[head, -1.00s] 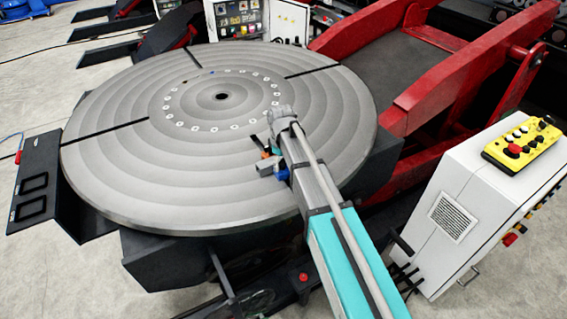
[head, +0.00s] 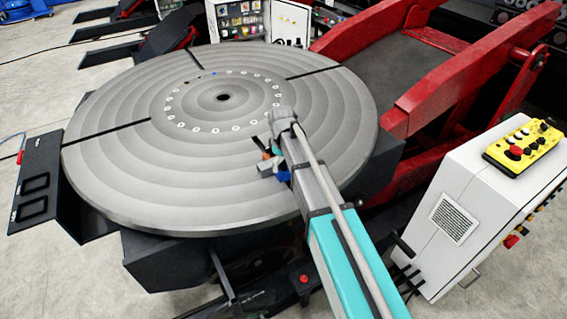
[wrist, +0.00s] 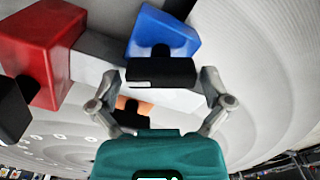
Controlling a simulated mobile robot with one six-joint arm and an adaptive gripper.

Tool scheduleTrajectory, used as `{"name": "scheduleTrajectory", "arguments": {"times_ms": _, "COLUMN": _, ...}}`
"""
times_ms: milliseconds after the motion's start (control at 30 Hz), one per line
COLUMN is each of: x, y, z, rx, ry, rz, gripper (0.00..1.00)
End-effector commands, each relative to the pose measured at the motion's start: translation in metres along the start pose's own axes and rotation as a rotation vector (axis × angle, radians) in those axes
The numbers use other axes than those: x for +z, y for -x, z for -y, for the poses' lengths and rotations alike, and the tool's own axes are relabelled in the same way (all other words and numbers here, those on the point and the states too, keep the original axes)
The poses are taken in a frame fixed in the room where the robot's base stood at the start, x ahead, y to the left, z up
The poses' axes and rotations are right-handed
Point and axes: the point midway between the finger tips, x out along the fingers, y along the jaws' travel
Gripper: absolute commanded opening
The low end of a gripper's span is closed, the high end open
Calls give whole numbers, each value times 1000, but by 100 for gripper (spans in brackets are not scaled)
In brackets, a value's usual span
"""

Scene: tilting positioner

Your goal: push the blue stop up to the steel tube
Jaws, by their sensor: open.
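The blue stop (wrist: 165,30) is a blue block at the top middle of the wrist view, with a black piece (wrist: 160,72) on its near side. My gripper (wrist: 162,80) is open, with its fingers on either side of that black piece; contact cannot be told. A pale bar (wrist: 95,62) runs behind it towards a red block (wrist: 45,58) at left. A small orange part (wrist: 138,101) shows below the bar. In the head view a small blue part (head: 283,176) shows beside my arm. I cannot single out the steel tube with certainty.
The large round grey table (head: 130,185) carries these parts near its right front edge; the rest of its top is mostly clear. A red tilting frame (head: 440,75) stands behind at right. A white cabinet (head: 470,205) with a yellow control box (head: 523,142) stands at right.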

Motion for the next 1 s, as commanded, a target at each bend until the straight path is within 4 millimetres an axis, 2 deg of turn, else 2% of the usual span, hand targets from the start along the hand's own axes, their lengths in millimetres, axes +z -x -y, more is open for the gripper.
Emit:
{"name": "scheduleTrajectory", "arguments": {"times_ms": 567, "x": 1, "y": 0, "z": 0, "rx": -1, "ry": 0, "rz": 2, "gripper": 100}}
{"name": "scheduleTrajectory", "arguments": {"times_ms": 1000, "x": 1, "y": 22, "z": 0, "rx": -1, "ry": 0, "rz": 2, "gripper": 100}}
